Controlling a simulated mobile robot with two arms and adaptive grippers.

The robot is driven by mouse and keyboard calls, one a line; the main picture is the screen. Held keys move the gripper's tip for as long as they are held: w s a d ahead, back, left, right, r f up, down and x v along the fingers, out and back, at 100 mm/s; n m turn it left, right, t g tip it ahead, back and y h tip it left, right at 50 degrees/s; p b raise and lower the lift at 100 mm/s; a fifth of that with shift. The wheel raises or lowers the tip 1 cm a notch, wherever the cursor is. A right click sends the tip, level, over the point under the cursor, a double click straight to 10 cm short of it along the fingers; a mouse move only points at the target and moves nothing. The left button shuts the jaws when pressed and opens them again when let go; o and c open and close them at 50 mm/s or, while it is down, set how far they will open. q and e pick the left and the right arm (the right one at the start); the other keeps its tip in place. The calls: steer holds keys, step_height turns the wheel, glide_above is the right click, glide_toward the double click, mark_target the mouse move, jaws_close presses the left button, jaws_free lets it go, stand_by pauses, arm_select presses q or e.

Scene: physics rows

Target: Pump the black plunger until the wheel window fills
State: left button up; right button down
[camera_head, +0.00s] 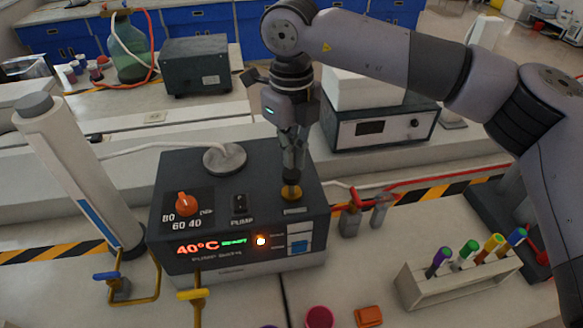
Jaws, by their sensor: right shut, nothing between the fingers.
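A dark pump box (225,215) stands on the bench in the middle, with a lit red 40°C readout (197,248). My right gripper (292,172) points straight down over the box's right part, its fingers shut with nothing between them. Its tips are just above or on a small yellow-orange collar (291,192) on the box top; I cannot tell if they touch. Any black plunger there is hidden or blends with the dark fingers. A small blue and white panel (299,243) is on the box front; I cannot tell whether it is the wheel window. My left gripper is not in view.
An orange knob (186,204) and a round grey cap (225,158) sit on the box. A tall white cylinder (75,165) stands at left, a tube rack (458,275) at right.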

mark_target(292, 172)
steer(key=shift+f, duration=0.15)
stand_by(0.3)
steer(key=shift+f+b, duration=1.85)
steer(key=shift+f, duration=0.15)
steer(key=shift+r, duration=0.15)
steer(key=shift+r+p, duration=1.05)
steer(key=shift+r, duration=0.95)
steer(key=shift+r+p, duration=1.4)
steer(key=shift+r, duration=1.15)
steer(key=shift+f, duration=0.1)
